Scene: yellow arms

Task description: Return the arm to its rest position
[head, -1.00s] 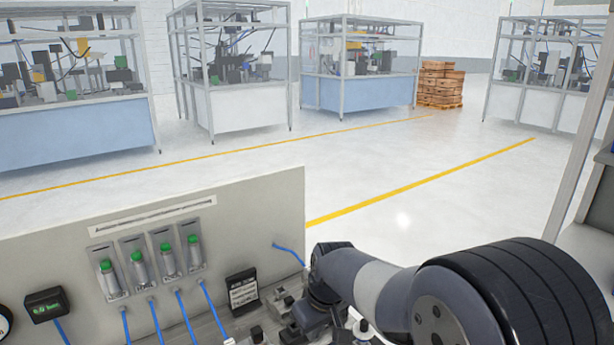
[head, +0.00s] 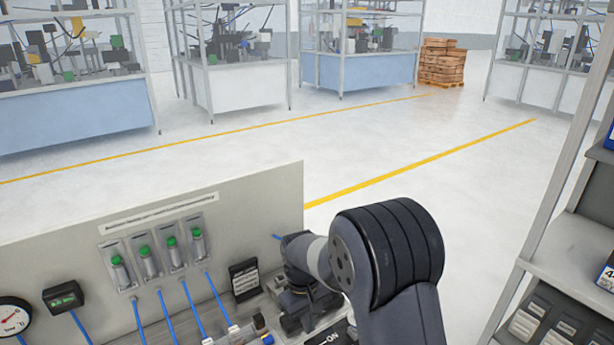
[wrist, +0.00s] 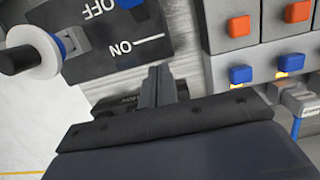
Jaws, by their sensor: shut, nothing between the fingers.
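My arm shows in the head view at the lower right, bent at a dark ribbed joint, with its far end low over the bench equipment. In the wrist view my gripper (wrist: 157,82) is shut and empty, its two fingers close together at the middle. The fingertips lie near the lower edge of a dark switch plate (wrist: 105,50) marked OFF and ON. I cannot tell whether they touch it. In the head view the fingertips are hidden by the arm, and part of the ON plate (head: 328,339) shows beside it.
A grey panel (head: 80,232) carries green-topped cylinders and blue hoses; a gauge (head: 12,318) is at its left. In the wrist view, orange and blue buttons (wrist: 240,75) sit right, and a round knob (wrist: 30,52) left. A shelf rack (head: 570,250) stands right. Open floor lies beyond.

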